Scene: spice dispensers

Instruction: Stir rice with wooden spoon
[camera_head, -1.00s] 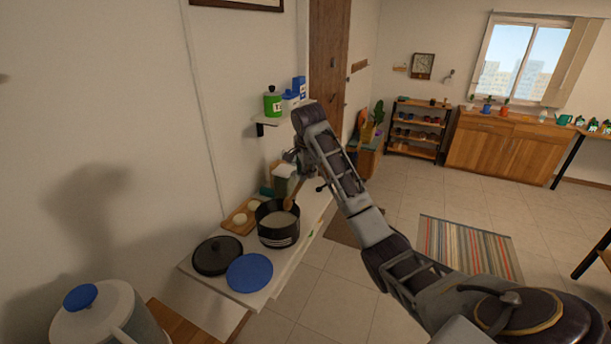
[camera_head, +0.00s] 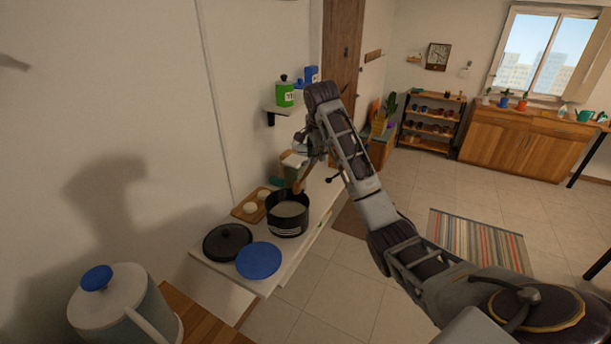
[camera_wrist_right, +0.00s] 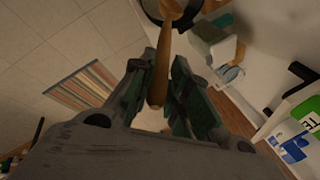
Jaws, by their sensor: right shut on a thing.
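A black pot (camera_head: 287,222) with white rice (camera_head: 289,209) in it stands on the white counter. My right gripper (camera_head: 306,172) is above the pot's far right rim. In the right wrist view my right gripper (camera_wrist_right: 168,90) is shut on the handle of the wooden spoon (camera_wrist_right: 160,68). The spoon (camera_head: 299,186) slants down to the pot, and its lower end is hard to make out. The pot also shows at the top of the right wrist view (camera_wrist_right: 152,12). My left gripper is not in view.
A black lid (camera_head: 227,241) and a blue round lid (camera_head: 258,260) lie on the counter in front of the pot. A wooden board (camera_head: 243,211) with pale round pieces is left of it. A shelf with a green canister (camera_head: 285,95) hangs behind.

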